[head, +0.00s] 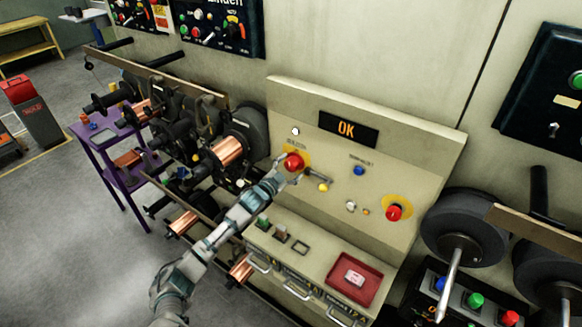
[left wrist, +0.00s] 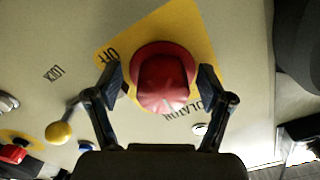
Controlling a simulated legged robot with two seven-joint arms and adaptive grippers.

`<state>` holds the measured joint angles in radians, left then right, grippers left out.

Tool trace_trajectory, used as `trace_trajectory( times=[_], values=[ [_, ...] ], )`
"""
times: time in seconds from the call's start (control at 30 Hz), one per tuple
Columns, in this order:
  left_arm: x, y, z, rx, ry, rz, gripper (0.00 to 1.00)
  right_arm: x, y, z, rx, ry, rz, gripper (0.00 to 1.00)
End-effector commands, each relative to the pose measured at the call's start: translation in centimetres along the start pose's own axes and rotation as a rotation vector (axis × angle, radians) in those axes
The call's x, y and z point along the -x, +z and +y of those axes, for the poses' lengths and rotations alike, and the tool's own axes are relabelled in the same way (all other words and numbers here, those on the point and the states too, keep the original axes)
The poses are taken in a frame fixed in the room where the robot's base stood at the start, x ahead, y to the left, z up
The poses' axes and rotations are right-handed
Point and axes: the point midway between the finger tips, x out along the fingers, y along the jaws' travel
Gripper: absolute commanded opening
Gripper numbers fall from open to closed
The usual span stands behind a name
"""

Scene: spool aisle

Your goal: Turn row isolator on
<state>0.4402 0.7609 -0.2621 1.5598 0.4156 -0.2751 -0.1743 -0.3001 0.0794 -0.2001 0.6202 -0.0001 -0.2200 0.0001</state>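The row isolator is a red rotary knob (head: 293,161) on a yellow plate, at the left of the cream sloping panel (head: 410,150). In the left wrist view the knob (left wrist: 165,82) fills the middle, and the plate (left wrist: 190,30) carries upside-down lettering, "OFF" and part of "ISOLATOR". My left gripper (head: 288,172) is at the knob. In the wrist view its two fingers (left wrist: 160,88) are apart, one on each side of the knob, with narrow gaps visible. The fingertips' depth along the knob is hard to tell. My right gripper is in neither view.
A lit display (head: 347,129) reads "OK". A yellow-tipped lever (head: 323,187) is close to the right of my gripper. Another red knob (head: 394,213) sits further right. A red tray (head: 354,279) lies on the lower ledge. Copper spools (head: 228,151) crowd the left side.

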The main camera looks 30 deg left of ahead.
Motion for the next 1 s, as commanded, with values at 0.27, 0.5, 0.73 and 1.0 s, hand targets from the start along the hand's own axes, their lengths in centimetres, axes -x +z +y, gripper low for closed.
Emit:
trace_trajectory(
  times=[0.27,0.5,0.73,1.0],
  values=[
    [0.7,-0.2,-0.1,-0.003,-0.002,0.004,0.80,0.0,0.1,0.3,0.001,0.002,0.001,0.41],
    [5.1,0.1,0.0,-0.003,0.000,0.002,0.80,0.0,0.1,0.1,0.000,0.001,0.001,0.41],
    [9.5,0.2,0.0,-0.001,0.001,0.000,0.80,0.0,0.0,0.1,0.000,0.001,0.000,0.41],
    [11.7,0.3,-0.1,0.001,0.000,0.000,0.80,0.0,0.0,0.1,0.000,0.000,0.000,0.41]
  ],
)
